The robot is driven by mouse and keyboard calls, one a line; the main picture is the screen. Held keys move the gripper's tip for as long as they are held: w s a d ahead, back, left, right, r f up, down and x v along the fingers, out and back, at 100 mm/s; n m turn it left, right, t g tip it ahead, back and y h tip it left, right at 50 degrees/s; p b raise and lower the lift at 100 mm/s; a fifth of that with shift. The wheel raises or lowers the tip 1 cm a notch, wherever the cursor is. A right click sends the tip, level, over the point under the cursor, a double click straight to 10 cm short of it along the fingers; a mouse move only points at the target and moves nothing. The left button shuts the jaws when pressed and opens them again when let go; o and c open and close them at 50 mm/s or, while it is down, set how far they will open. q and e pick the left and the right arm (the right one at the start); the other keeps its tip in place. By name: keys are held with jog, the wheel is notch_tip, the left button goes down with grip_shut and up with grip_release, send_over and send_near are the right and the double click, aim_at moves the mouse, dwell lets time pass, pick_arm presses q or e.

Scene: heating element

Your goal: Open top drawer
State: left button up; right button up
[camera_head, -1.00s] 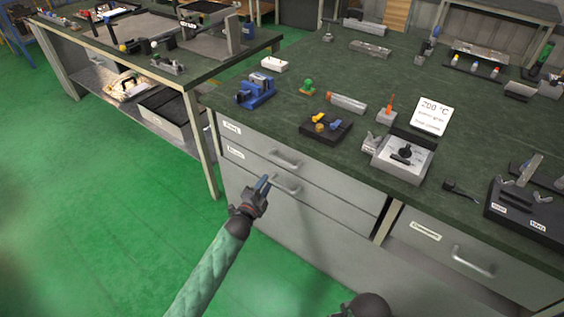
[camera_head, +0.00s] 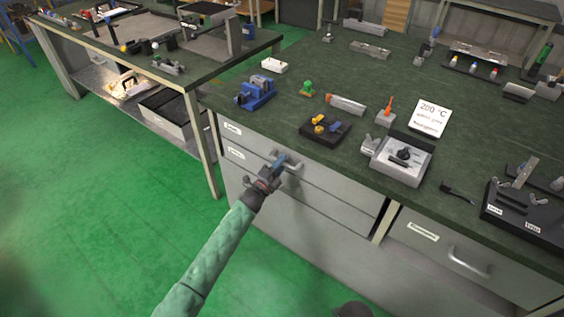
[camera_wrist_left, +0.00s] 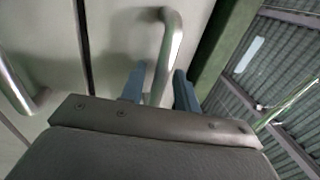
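The top drawer (camera_head: 318,172) is a grey front under the bench top. It looks shut and bears a white label at its left. Its metal bar handle (camera_head: 297,165) is partly covered by my left gripper (camera_head: 280,161) in the head view. In the left wrist view, the handle (camera_wrist_left: 168,45) runs between the two blue fingers of my left gripper (camera_wrist_left: 160,88). The fingers are apart on either side of the bar, with a gap visible, so the gripper is open around it.
A lower drawer (camera_head: 300,198) sits just below; its handle (camera_wrist_left: 18,90) shows in the left wrist view. Another drawer (camera_head: 470,262) is at the right. Tools and a control box (camera_head: 401,160) stand on the bench top (camera_head: 300,60). Green floor is free at the left.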

pick_arm(q)
jog(key=shift+w+d, duration=0.2)
jog(key=shift+w, duration=0.05)
pick_arm(e)
jog(key=shift+f, duration=0.4)
pick_arm(q)
jog(key=shift+c, duration=0.2)
grip_shut()
jog(key=shift+s, duration=0.1)
